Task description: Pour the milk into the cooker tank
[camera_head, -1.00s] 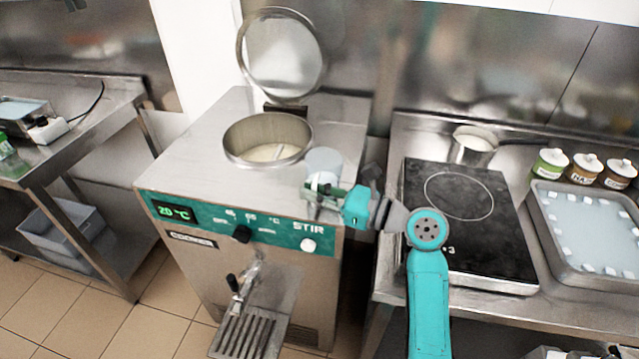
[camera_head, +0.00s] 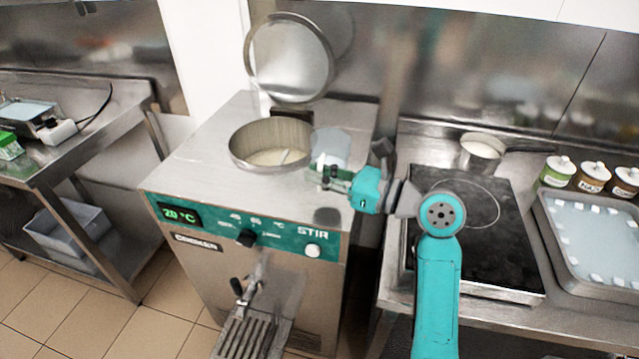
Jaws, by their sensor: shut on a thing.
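The cooker (camera_head: 185,165) has a round tank (camera_head: 243,165) open at its top, with pale creamy liquid (camera_head: 270,157) low inside and a light-coloured bar in it. Its round lid (camera_head: 290,62) stands raised behind the opening. My gripper (camera_head: 335,176) is shut on a pale translucent container (camera_head: 333,146), just right of the tank rim. The container appears tilted left toward the opening, with something white near its lower left. Its lower part is partly hidden by my gripper. I cannot see any stream of milk.
A black hob (camera_head: 490,245) is at the right, with a small metal pot (camera_head: 481,152) of pale liquid behind it. Several lidded jars (camera_head: 592,178) and a metal tray (camera_head: 560,270) are further right. A steel table (camera_head: 80,150) stands left.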

